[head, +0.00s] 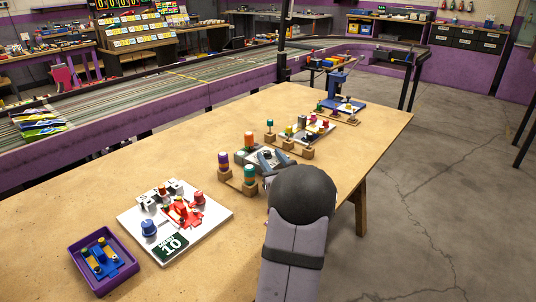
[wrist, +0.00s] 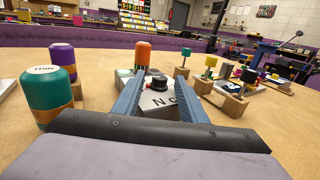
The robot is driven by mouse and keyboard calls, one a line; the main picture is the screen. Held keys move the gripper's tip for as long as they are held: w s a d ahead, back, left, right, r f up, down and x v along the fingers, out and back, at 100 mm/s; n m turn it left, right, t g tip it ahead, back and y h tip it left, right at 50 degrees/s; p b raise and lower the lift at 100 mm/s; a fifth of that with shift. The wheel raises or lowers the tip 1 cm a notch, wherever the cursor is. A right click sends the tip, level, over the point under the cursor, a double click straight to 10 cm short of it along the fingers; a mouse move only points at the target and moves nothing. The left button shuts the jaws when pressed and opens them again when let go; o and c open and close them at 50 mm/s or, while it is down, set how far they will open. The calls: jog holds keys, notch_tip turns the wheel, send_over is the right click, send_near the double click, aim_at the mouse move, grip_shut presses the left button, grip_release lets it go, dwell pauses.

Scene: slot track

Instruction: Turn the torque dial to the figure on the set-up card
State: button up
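My gripper (wrist: 159,78) is open, its two blue fingers spread apart. In the wrist view a black knob with a red top (wrist: 157,82) shows between the fingers, with a gap on each side. It sits on a pale grey block (wrist: 160,101) with dark letters, partly hidden by the fingers. I cannot read any dial figure there. In the head view my gripper (head: 272,161) is over this grey block. A dark green card (head: 173,246) with a large 10 lies on the near edge of a white board (head: 213,223); its small upper line is hard to read.
Green (wrist: 45,98), purple (wrist: 62,62) and orange (wrist: 142,53) capped bottles stand close around the block. Wooden stands with coloured knobs (wrist: 231,105) are to the right. A purple tray (head: 74,244) holds a blue car part.

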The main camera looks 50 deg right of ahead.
aim_at(270, 153)
jog(key=shift+v, duration=1.95)
jog(key=shift+d+r, duration=0.1)
jog(key=shift+r, duration=0.05)
jog(key=d+r+n+t+y+p, duration=0.1)
jog(key=w+d+r+n+t+y+p, duration=0.1)
jog(key=y+p, duration=0.1)
jog(key=shift+d, duration=0.25)
jog(key=shift+d+r+n+y+p, duration=0.1)
jog(key=shift+d+n+y+p, duration=0.2)
jog(key=shift+n+y+p, duration=0.4)
jog(key=shift+s+d+f+n+t+y+p, duration=0.1)
jog(key=shift+s+f+n+t+y+p, duration=0.1)
jog(key=shift+n+y+p, duration=0.3)
jog(key=shift+s+d+f+n+t+y+p, duration=0.1)
jog(key=shift+s+f+n+y+p, duration=0.1)
jog(key=shift+y, duration=0.5)
jog(key=shift+s+f+n+y+p, duration=0.4)
jog(key=shift+s+f+n+y, duration=0.35)
jog(key=shift+y, duration=0.35)
jog(key=shift+w, duration=3.8)
jog(key=shift+m, duration=0.25)
grip_shut()
